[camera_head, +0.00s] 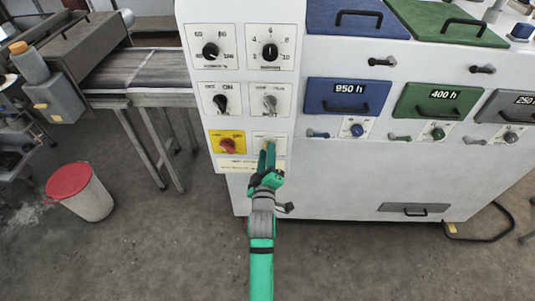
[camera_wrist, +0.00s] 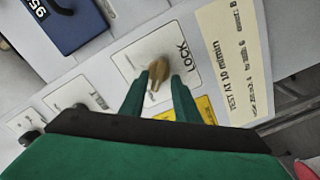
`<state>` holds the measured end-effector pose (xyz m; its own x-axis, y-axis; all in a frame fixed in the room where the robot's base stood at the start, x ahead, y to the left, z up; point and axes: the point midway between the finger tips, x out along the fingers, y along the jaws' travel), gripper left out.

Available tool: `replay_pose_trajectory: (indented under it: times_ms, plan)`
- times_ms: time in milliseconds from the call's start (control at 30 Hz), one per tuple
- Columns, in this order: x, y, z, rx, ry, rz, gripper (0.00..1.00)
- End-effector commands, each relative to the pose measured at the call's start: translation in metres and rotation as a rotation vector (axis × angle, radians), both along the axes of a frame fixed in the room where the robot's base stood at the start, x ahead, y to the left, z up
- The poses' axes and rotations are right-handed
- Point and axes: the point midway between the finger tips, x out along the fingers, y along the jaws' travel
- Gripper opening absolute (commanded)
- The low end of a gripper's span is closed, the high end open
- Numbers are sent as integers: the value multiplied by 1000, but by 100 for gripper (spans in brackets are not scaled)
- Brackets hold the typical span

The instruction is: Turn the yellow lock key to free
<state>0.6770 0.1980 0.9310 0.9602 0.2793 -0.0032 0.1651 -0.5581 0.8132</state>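The yellow-brown lock key (camera_wrist: 157,72) stands out from a white plate marked LOCK (camera_wrist: 126,60) in the wrist view. In the head view the key is largely hidden by my gripper. My gripper (camera_head: 267,155) is at that plate, low on the control panel. In the wrist view its two green fingers (camera_wrist: 160,80) are apart, one on each side of the key, with their tips close to it. I cannot tell whether they touch or press on it.
A red knob on a yellow plate (camera_head: 228,146) is just left of the lock plate. Black dials (camera_head: 210,51) and switches sit above. Drawers (camera_head: 348,97) with handles are to the right. A bin with a red lid (camera_head: 68,180) stands on the floor at left.

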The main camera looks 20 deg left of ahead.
Motion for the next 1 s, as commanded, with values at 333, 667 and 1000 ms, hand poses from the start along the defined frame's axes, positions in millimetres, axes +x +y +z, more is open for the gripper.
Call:
replay_pose_trajectory:
  times_ms: [333,667,1000]
  plan:
    - [-8,-5,0,0,-1,-3,29]
    - [-62,-18,0,1,0,0,29]
    - [-100,-29,0,0,-1,-1,29]
